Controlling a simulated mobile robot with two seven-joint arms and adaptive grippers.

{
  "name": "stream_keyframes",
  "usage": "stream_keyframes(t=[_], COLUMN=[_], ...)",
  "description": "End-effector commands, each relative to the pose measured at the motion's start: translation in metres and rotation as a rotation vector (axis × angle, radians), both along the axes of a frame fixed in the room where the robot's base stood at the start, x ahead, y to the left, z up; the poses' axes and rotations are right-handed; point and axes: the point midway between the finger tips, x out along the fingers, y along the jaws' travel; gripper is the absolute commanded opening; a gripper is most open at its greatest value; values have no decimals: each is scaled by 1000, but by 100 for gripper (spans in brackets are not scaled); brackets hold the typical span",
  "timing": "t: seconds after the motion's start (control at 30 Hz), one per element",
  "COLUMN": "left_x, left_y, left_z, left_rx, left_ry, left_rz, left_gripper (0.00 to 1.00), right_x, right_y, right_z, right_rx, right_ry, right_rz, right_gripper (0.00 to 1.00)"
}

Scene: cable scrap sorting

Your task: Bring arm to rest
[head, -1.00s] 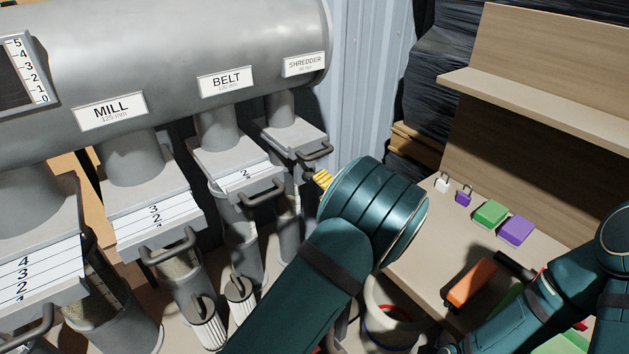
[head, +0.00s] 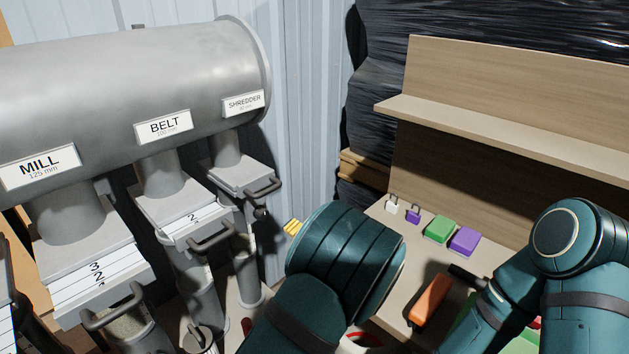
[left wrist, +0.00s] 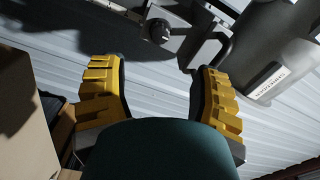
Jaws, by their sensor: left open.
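My left arm (head: 340,262), dark teal, reaches up from the bottom middle of the head view. Its left gripper (head: 292,227) shows there only as a bit of yellow fingertip, right of the shredder gate handle (head: 263,187) and apart from it. In the left wrist view the two yellow-backed fingers of the left gripper (left wrist: 160,88) stand wide apart with nothing between them. The shredder gate handle also shows in the left wrist view (left wrist: 219,45), beyond the fingers. My right arm (head: 575,240) is at the right edge; its gripper does not show.
Gates labelled mill (head: 40,166), belt (head: 163,126) and shredder (head: 243,103) hang under a grey drum (head: 130,80). A workbench (head: 400,260) with a shelf (head: 480,130) holds padlocks, green (head: 438,229) and purple (head: 464,241) boxes and an orange object (head: 429,299).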

Motion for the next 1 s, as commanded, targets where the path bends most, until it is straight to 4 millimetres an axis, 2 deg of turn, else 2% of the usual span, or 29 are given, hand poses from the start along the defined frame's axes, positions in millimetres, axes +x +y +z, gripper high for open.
stream_keyframes(t=[0.07, 0.13, 0.27, 0.33, 0.43, 0.53, 0.6, 0.7, 0.8, 0.9, 1.0], left_x=[-3, -9, -40, -68, -115, -168, -207, -245, -265, -269, -267], left_y=[6, 17, 49, 63, 72, 67, 52, 24, -1, -14, -14], left_z=[-8, -25, -83, -120, -171, -214, -237, -254, -256, -250, -244], left_rx=[-13, -45, -171, -277, -462, -703, -910, -1206, -1469, -1657, -1756], left_ry=[32, 100, 331, 485, 699, 890, 993, 1050, 1003, 881, 745], left_rz=[14, 44, 137, 189, 252, 292, 305, 292, 260, 228, 209], left_gripper=[63, 63, 63, 63, 63, 63, 63, 63, 63, 63, 63], right_x=[0, 0, 0, 0, 0, 0, 0, 0, 0, 0, 0], right_y=[0, 0, 0, 0, 0, 0, 0, 0, 0, 0, 0], right_z=[0, 0, 0, 0, 0, 0, 0, 0, 0, 0, 0], right_rx=[0, 0, 0, 0, 0, 0, 0, 0, 0, 0, 0], right_ry=[0, 0, 0, 0, 0, 0, 0, 0, 0, 0, 0], right_rz=[0, 0, 0, 0, 0, 0, 0, 0, 0, 0, 0], right_gripper=[47, 47, 47, 47, 47, 47, 47, 47, 47, 47, 47])
